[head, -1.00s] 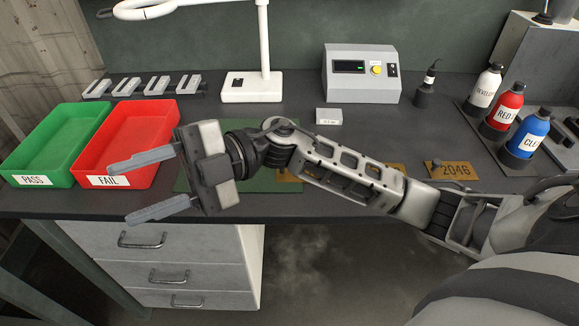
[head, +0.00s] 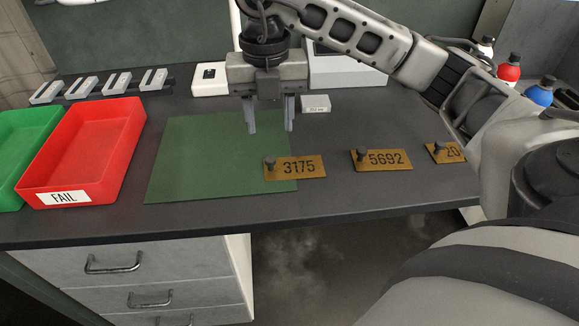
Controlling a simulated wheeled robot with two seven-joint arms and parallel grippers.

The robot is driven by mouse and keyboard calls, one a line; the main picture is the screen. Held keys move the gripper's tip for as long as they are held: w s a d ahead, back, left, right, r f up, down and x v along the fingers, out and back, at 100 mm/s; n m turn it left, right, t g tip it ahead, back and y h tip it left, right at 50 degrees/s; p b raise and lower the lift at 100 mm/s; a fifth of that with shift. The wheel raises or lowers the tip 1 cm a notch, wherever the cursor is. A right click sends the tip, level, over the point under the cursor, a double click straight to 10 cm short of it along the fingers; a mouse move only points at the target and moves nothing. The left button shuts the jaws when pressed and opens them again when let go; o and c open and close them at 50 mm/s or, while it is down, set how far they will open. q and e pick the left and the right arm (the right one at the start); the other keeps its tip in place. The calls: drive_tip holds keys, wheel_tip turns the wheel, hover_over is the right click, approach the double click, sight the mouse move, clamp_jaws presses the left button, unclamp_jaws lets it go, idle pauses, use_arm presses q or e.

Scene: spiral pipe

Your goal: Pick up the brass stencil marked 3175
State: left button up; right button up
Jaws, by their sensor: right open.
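The brass stencil marked 3175 (head: 312,172) lies flat at the right edge of the green mat (head: 185,165), partly over it. A dark knob (head: 270,163) stands up at its left end. My right gripper (head: 270,130) points down above the mat, behind and a little left of the stencil. Its two fingers are apart with nothing between them. My left gripper is not in view.
Brass stencils marked 5692 (head: 392,160) and starting 20 (head: 447,153) lie to the right, each with a knob. A red FAIL tray (head: 128,150) and a green tray (head: 12,135) stand at left. A small grey block (head: 317,103) lies behind the gripper. Bottles stand at back right.

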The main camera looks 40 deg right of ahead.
sight(270, 158)
drive_tip(key=f, duration=0.8)
drive_tip(key=shift+w+f, duration=0.25)
drive_tip(key=shift+f, duration=0.05)
clamp_jaws()
